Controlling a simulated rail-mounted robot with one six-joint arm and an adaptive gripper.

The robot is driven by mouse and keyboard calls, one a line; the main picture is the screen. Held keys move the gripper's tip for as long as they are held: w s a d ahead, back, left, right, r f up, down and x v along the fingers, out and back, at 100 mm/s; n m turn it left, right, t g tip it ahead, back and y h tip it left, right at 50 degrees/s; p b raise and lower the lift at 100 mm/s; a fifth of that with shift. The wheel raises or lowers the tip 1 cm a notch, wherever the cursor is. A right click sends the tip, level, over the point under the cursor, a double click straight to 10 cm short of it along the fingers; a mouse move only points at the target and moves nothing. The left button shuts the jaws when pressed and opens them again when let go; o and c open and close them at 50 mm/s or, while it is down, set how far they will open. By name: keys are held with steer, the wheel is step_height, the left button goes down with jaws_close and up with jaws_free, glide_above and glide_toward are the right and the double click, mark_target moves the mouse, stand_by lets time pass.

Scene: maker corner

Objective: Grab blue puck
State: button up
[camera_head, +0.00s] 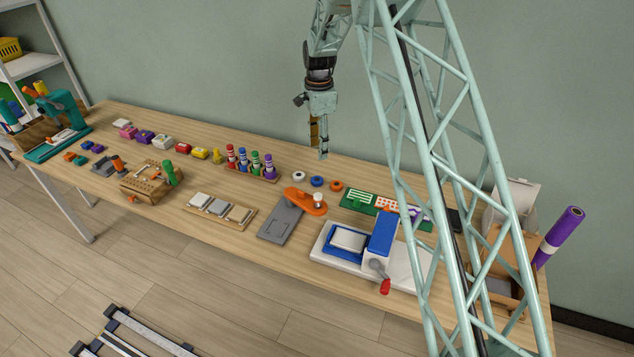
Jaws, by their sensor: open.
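The blue puck (317,181) is a small round piece lying on the wooden table, in a short row between a white puck (299,175) and an orange puck (337,185). My gripper (319,152) hangs from the arm above the back part of the table, pointing down. In the picture it is just above the blue puck, with a clear gap. Its fingers are open and nothing shows between them. The exact height over the table is hard to tell.
In front of the pucks are a grey board with an orange handle (304,200) and a blue and white press (372,244). A rack of coloured cylinders (252,172) stands to the left. A green board (359,198) lies to the right. My lattice arm covers part of the table's right side.

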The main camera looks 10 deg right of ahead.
steer(key=shift+w+f, duration=0.2)
steer(key=shift+f, duration=0.3)
glide_above(318, 179)
steer(key=shift+w+d+f+b, duration=0.1)
steer(key=shift+f+b, duration=0.1)
steer(key=shift+f, duration=1.95)
steer(key=shift+w+f+b, duration=0.1)
steer(key=shift+f+b, duration=0.05)
steer(key=shift+f, duration=2)
steer(key=shift+s+f+b, duration=0.2)
steer(key=shift+f+b, duration=0.15)
steer(key=shift+f, duration=2.25)
steer(key=shift+c, duration=0.4)
steer(key=c, duration=0.8)
